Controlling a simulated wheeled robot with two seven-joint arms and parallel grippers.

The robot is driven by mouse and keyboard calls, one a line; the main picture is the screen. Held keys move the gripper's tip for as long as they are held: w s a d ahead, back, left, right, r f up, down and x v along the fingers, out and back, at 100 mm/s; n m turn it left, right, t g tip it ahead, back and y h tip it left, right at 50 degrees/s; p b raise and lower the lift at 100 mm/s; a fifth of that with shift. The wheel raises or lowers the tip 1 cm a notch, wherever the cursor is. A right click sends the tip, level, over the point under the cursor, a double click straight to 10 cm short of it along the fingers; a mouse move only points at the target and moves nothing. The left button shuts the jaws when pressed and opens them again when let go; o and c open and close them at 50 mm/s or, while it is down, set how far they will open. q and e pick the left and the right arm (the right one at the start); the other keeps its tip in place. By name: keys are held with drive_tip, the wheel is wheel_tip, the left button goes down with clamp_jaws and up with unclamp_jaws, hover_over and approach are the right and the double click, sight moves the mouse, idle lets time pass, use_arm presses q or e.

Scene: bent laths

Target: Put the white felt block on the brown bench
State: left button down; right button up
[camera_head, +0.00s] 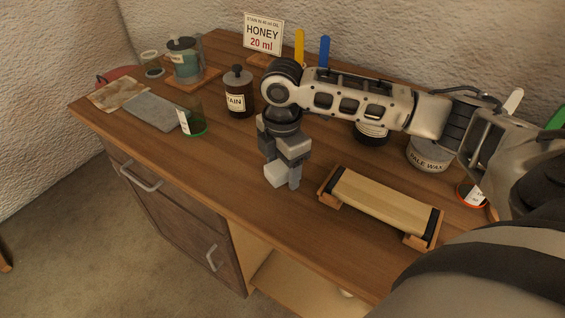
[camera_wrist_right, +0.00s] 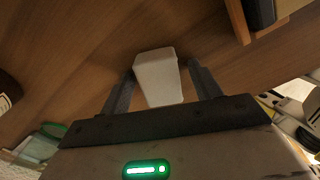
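The white felt block (camera_head: 276,174) is at the fingertips of my right gripper (camera_head: 285,176), above or on the brown bench (camera_head: 235,172) left of the lath form; I cannot tell whether it touches the wood. In the right wrist view, the block (camera_wrist_right: 158,78) lies between the two dark fingers of the right gripper (camera_wrist_right: 160,80), with a narrow gap showing on each side, so the gripper looks open around it. My left gripper is not in view.
A pale lath (camera_head: 385,202) sits on a wooden form right of the gripper. A dark jar (camera_head: 239,95), a green glass (camera_head: 194,122) and a grey sheet (camera_head: 154,111) stand or lie to the left. A wax tin (camera_head: 430,152) is behind right. The bench's front edge is close.

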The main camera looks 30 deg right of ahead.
sight(282, 165)
wheel_tip(282, 165, up, 12)
drive_tip(key=shift+r, duration=0.2)
idle(0.5)
idle(0.4)
